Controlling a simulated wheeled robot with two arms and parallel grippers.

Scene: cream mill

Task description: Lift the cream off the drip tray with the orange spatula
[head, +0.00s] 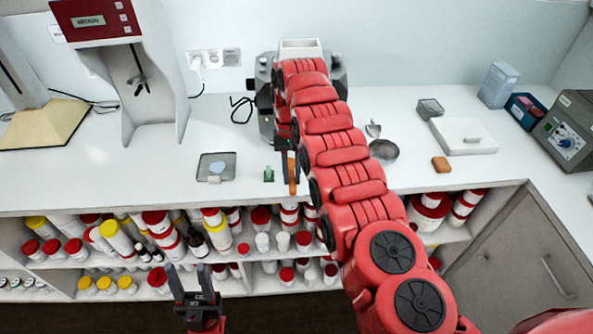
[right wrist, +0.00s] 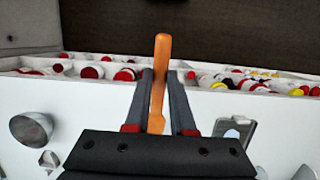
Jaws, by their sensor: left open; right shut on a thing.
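The drip tray (head: 203,175) lies on the counter left of my right arm, a small grey square tray. A pale blue dab of cream (head: 217,168) sits on it. The tray (right wrist: 221,144) also shows at the right of the right wrist view. My right gripper (head: 291,170) is shut on the orange spatula (right wrist: 162,55), near the counter's front edge and to the right of the tray. My left gripper (head: 192,275) is open and empty, low in front of the shelves.
A small green item (head: 269,174) stands between tray and spatula. The mill (head: 337,75) is partly hidden behind my right arm. A metal bowl (head: 384,151), a brown block (head: 441,164) and a white flat device (head: 463,134) lie to the right. Shelves of jars (head: 157,222) are below.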

